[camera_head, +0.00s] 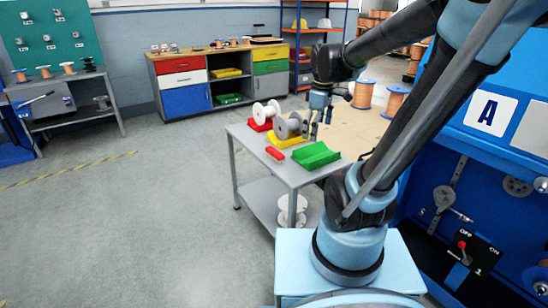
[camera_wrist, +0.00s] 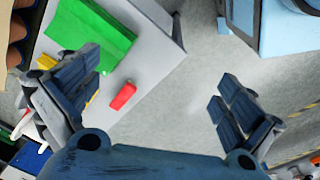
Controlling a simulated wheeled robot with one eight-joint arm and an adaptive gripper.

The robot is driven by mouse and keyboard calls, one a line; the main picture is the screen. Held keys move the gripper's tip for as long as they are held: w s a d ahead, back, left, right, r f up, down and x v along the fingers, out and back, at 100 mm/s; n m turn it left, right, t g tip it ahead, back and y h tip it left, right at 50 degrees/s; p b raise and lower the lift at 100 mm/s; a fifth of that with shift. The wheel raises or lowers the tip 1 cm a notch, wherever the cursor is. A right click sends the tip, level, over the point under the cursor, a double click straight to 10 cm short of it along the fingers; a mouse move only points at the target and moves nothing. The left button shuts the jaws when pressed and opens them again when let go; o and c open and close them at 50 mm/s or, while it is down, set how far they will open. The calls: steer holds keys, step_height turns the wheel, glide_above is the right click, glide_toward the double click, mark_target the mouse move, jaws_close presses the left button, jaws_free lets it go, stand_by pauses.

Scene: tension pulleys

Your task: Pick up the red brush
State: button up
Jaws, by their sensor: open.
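The red brush (camera_head: 274,153) is a small red block-like piece lying on the grey table (camera_head: 240,132) near its front left edge, in front of the yellow tray. In the wrist view the red brush (camera_wrist: 123,96) lies left of centre, close to the left finger and near the table edge. My gripper (camera_head: 318,122) hangs above the back of the table, to the right of the grey spool. In the wrist view my gripper (camera_wrist: 160,80) is open and empty, its two fingers wide apart. The brush is apart from both fingers.
A green tray (camera_head: 315,156) lies right of the brush. A yellow tray (camera_head: 284,140) holds a grey spool (camera_head: 288,126), and a red tray (camera_head: 261,125) holds a white spool (camera_head: 266,111). A blue machine (camera_head: 485,180) stands at right. The floor left of the table is clear.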

steer(key=w+a+n, duration=0.7)
steer(key=w+a, duration=0.1)
steer(key=w, duration=0.2)
steer(key=n+g, duration=0.1)
steer(key=n, duration=0.5)
glide_above(274, 152)
step_height(274, 152, down, 3)
step_height(274, 152, down, 12)
steer(key=shift+r, duration=0.25)
steer(key=shift+w+f, duration=0.2)
steer(key=shift+f, duration=2.35)
steer(key=shift+c, duration=0.2)
steer(key=c, duration=0.8)
